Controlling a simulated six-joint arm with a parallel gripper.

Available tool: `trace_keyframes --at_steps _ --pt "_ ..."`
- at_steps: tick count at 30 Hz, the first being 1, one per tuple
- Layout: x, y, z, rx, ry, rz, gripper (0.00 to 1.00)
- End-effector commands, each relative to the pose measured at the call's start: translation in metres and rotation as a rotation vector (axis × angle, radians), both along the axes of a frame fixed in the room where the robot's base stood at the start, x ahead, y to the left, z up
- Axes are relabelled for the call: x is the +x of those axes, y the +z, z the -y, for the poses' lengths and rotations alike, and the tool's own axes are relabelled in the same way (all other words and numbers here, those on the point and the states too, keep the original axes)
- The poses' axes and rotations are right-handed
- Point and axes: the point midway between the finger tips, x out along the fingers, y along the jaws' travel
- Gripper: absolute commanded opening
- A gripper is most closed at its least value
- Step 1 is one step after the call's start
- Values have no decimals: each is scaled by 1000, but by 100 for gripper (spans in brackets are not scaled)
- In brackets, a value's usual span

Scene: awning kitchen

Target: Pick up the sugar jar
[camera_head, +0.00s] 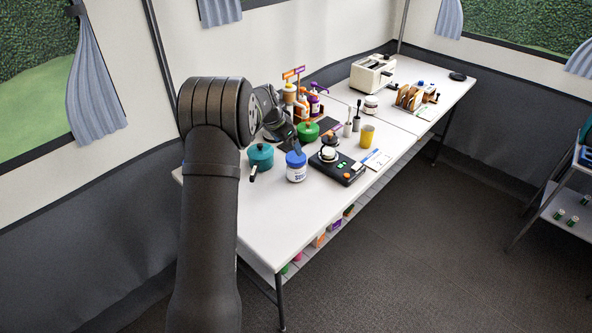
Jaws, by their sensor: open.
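A white jar with a blue lid (296,172) stands upright on the white table near its front left part. Its label has dark print too small to read, so I cannot be sure that it is the sugar jar. A second small pale jar (371,105) with a dark top stands farther back. My gripper (289,147) is open, just behind and above the blue lid. I cannot tell whether it touches the lid. My arm fills the left middle of the view and hides part of the table.
A teal pot (261,157) stands left of the blue-lidded jar, and a green pot (308,131) behind it. A black hob (337,166) is close on the right, with a yellow cup (367,136) beyond. Several bottles (302,101) stand behind. The table's front left (258,214) is clear.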

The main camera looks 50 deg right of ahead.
Motion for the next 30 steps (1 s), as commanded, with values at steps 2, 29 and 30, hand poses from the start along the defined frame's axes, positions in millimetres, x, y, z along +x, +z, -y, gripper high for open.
trace_keyframes --at_steps 2,29,30 --pt "-1 -18 7 2 -1 -3 92" --pt "-8 -100 39 0 2 -1 92" --pt "-8 -99 39 0 2 -1 92"
